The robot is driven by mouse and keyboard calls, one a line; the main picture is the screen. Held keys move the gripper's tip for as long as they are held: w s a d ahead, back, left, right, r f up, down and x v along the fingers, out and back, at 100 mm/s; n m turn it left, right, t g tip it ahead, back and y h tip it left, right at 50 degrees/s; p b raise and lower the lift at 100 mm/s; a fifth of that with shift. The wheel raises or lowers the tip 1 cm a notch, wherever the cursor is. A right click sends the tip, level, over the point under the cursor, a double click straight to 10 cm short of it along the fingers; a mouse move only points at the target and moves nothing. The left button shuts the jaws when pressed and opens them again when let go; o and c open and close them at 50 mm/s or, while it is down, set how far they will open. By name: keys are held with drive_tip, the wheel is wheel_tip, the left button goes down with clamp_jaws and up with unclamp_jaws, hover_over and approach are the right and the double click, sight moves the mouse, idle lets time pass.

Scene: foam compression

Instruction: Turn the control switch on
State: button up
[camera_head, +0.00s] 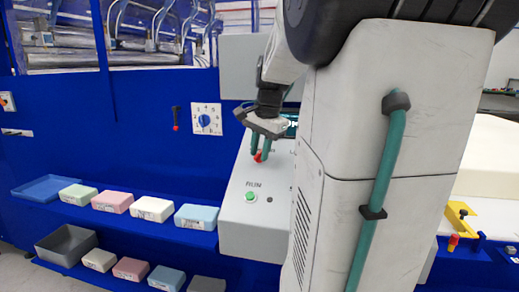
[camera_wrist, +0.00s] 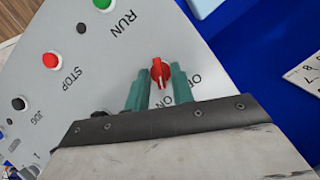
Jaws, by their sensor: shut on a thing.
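The control switch is a small red knob (camera_head: 258,158) on the sloped top of a light grey control box (camera_head: 235,236). In the wrist view the red knob (camera_wrist: 160,70) has a white pointer mark and sits between my gripper's two teal fingers. My gripper (camera_head: 260,149) is shut on the knob from above. OFF and ON labels are printed beside the knob, partly hidden by a finger. The pointer's exact setting is hard to tell.
A green RUN button (camera_head: 250,196) is on the same panel, with red STOP (camera_wrist: 51,60) and black JOG (camera_wrist: 18,103) buttons beyond. A blue wall carries a dial plate (camera_head: 206,119). Several foam blocks (camera_head: 152,208) lie on a blue shelf at left.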

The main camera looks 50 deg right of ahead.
drive_tip(key=shift+s+m+t, duration=0.1)
drive_tip(key=shift+m+t, duration=0.4)
drive_tip(key=shift+m, duration=0.5)
drive_tip(key=o, duration=0.7)
drive_tip(key=shift+c, duration=0.2)
drive_tip(key=v, duration=0.7)
drive_tip(key=shift+s+r, duration=0.15)
drive_tip(key=shift+r, duration=0.25)
drive_tip(key=shift+a, duration=0.1)
